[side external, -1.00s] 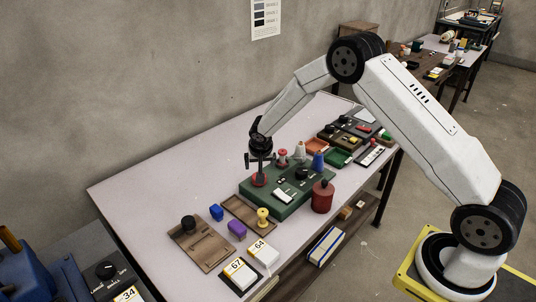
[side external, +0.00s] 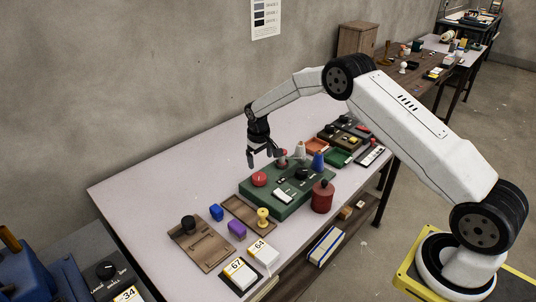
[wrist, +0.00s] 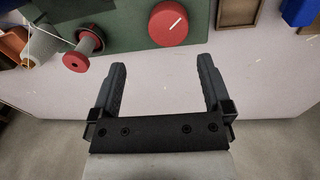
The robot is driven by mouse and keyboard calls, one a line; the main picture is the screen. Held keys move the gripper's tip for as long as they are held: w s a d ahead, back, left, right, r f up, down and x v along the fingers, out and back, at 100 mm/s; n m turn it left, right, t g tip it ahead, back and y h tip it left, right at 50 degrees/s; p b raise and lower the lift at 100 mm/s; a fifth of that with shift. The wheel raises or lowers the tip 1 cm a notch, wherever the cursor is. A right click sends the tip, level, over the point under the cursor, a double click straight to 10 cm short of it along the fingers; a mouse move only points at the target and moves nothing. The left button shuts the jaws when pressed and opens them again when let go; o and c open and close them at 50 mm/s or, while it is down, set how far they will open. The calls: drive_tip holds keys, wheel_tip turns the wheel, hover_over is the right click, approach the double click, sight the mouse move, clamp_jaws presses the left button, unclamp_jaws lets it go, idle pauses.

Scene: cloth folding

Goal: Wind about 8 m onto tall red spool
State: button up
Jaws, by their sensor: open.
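A red spool (side external: 282,159) with wide end flanges sits on the back of the green winding machine (side external: 270,206). In the wrist view the spool (wrist: 82,50) is at upper left, with a pale thread line near it. A round red knob (side external: 259,179) is on the machine; in the wrist view the knob (wrist: 168,24) has a white mark line. My gripper (side external: 264,160) is open and empty, above and behind the machine. In the wrist view its fingers (wrist: 161,66) are apart, with only bare table between them. Small readings on the machine are too small to tell.
A white cone (side external: 299,150), a blue spool (side external: 318,161) and a dark red canister (side external: 322,198) stand close right of my gripper. The table's left side (side external: 150,185) is clear.

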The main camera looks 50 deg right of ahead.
sight(259, 176)
drive_tip(key=shift+w+a+r+n+g+y, duration=0.15)
drive_tip(key=shift+n+y, duration=0.1)
drive_tip(key=shift+n, duration=0.25)
drive_tip(key=shift+w+d+n+g+y, duration=0.15)
drive_tip(key=shift+n+y, duration=0.1)
drive_tip(key=shift+n, duration=0.25)
drive_tip(key=shift+a, duration=0.1)
drive_tip(key=shift+s+f, duration=0.1)
drive_tip(key=shift+f, duration=3.8)
